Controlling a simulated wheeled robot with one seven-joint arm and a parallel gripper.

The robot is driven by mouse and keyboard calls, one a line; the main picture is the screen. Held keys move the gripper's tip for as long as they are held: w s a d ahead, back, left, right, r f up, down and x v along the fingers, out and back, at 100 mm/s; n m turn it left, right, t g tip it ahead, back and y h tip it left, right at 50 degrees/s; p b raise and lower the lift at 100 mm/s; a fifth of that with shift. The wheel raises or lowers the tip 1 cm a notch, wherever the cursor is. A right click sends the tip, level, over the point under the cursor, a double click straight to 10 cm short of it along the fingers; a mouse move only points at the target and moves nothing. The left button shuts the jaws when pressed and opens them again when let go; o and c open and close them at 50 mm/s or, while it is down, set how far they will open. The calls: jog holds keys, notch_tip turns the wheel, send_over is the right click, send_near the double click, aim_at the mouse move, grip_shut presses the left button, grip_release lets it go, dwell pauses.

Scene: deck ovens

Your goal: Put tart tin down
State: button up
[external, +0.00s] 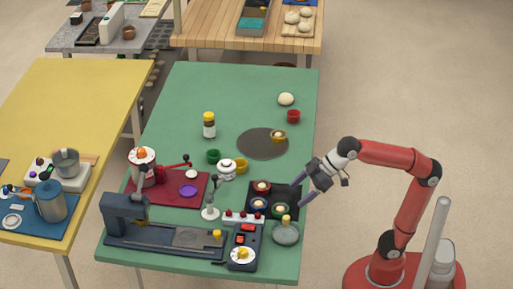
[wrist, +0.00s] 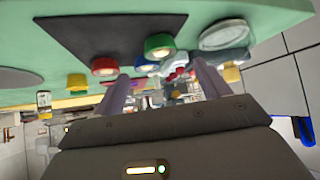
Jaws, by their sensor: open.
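Several small round tins with pale filling are in view, and I cannot tell which one the task names. On the black tray (external: 290,190) stand a red tin (external: 262,187), a blue tin (external: 259,204) and a green tin (external: 280,210). In the wrist view the red tin (wrist: 105,66), blue tin (wrist: 146,64) and green tin (wrist: 160,45) show beyond the fingers. A yellow tin (external: 278,135) sits on the dark round mat (external: 258,147). My gripper (external: 303,187) is open and empty at the tray's right side, its fingers (wrist: 160,85) apart.
A grey rounded object (external: 286,235) stands in front of the tray. A control box (external: 244,249) and a dark machine (external: 165,238) fill the near edge. A red tray (external: 200,175) lies left. The green table's far left (external: 190,95) is clear.

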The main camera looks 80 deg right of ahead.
aim_at(284, 205)
jog(key=shift+b+x, duration=0.5)
jog(key=shift+x, duration=3.4)
jog(key=shift+a+r, duration=0.1)
jog(key=shift+a, duration=0.05)
jog(key=shift+c, duration=0.4)
jog(key=c, duration=1)
jog(key=shift+c, duration=0.2)
jog(key=shift+r, duration=0.1)
notch_tip(284, 205, up, 28)
jog(key=p, duration=1.1)
